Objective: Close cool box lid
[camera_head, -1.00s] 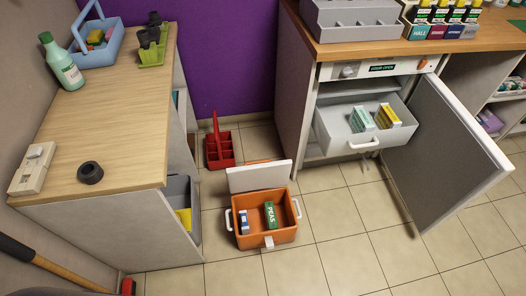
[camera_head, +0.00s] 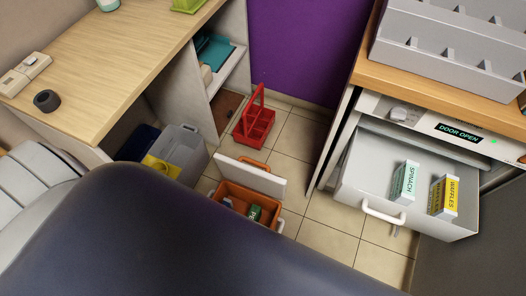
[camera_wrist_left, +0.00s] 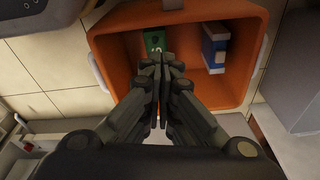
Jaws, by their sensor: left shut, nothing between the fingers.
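The orange cool box (camera_head: 233,193) stands on the tiled floor with its white lid (camera_head: 250,176) raised open on the far side. A green peas box (camera_head: 255,212) is inside; my arm hides the near part of the cool box in the head view. In the left wrist view, the orange cool box (camera_wrist_left: 262,30) shows with the green box (camera_wrist_left: 155,42) and a blue and white box (camera_wrist_left: 215,45) in it. My left gripper (camera_wrist_left: 160,62) is shut and empty, its fingertips in front of the cool box opening. My right gripper is not in view.
The freezer drawer (camera_head: 365,190) is pulled out at right, holding a spinach box (camera_head: 404,182) and a waffles box (camera_head: 443,196). A red caddy (camera_head: 254,126) stands behind the cool box. A grey bin (camera_head: 180,150) stands left. The wooden counter (camera_head: 110,60) is at upper left.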

